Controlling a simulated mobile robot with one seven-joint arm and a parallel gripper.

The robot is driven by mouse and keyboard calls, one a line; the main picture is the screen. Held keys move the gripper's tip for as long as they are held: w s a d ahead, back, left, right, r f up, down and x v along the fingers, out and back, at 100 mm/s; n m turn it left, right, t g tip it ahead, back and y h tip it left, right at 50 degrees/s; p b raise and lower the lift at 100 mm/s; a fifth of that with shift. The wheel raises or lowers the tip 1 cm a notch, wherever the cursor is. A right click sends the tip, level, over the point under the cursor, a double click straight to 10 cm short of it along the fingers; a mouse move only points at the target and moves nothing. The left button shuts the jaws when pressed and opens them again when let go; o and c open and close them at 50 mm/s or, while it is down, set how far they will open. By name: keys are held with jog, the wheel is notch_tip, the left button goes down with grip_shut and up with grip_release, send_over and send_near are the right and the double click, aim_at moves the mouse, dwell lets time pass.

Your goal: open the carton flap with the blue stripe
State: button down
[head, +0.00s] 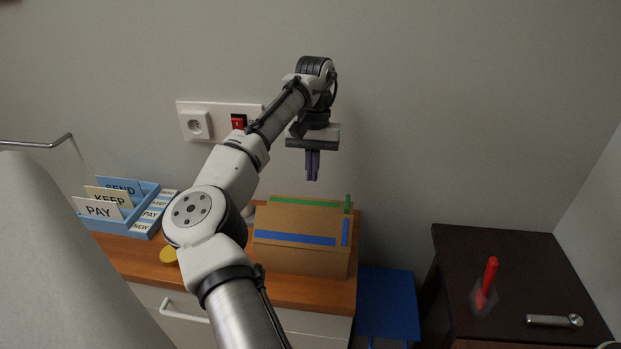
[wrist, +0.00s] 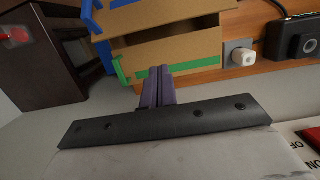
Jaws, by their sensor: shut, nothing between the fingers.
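The brown carton (head: 300,262) stands on the wooden counter, below my gripper. Its near flap carries a blue stripe (head: 295,239), with a blue tab (head: 345,232) at the right end. Its far flap carries a green stripe (head: 305,201), with a green tab (head: 348,203). In the wrist view the blue-striped flap (wrist: 165,16) is at the top, and the green-striped flap (wrist: 180,45) is nearer the fingers. A dark line runs between them; I cannot tell how far either stands open. My gripper (head: 312,178) is shut and empty, pointing down above the carton's far side, apparently clear of it.
A blue letter tray (head: 140,225) with cards stands left on the counter (head: 130,258). A socket plate with a red switch (head: 238,122) is on the wall behind my arm. A dark table (head: 500,260) at right holds a red object (head: 487,280) and a metal tool (head: 553,321).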

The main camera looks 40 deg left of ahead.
aim_at(301, 229)
jog(key=f, duration=0.2)
jog(key=f+p, duration=0.1)
jog(key=f, duration=0.2)
jog(key=s+f, duration=0.1)
jog(key=f, duration=0.2)
jog(key=shift+s+d+f, duration=0.1)
jog(key=shift+d, duration=0.25)
jog(key=shift+s+d+p, duration=0.15)
jog(key=shift+s+p, duration=0.1)
jog(key=shift+p, duration=0.35)
jog(key=shift+s+d+r+p, duration=0.45)
jog(key=shift+s+d+r, duration=0.2)
jog(key=shift+s+r, duration=0.25)
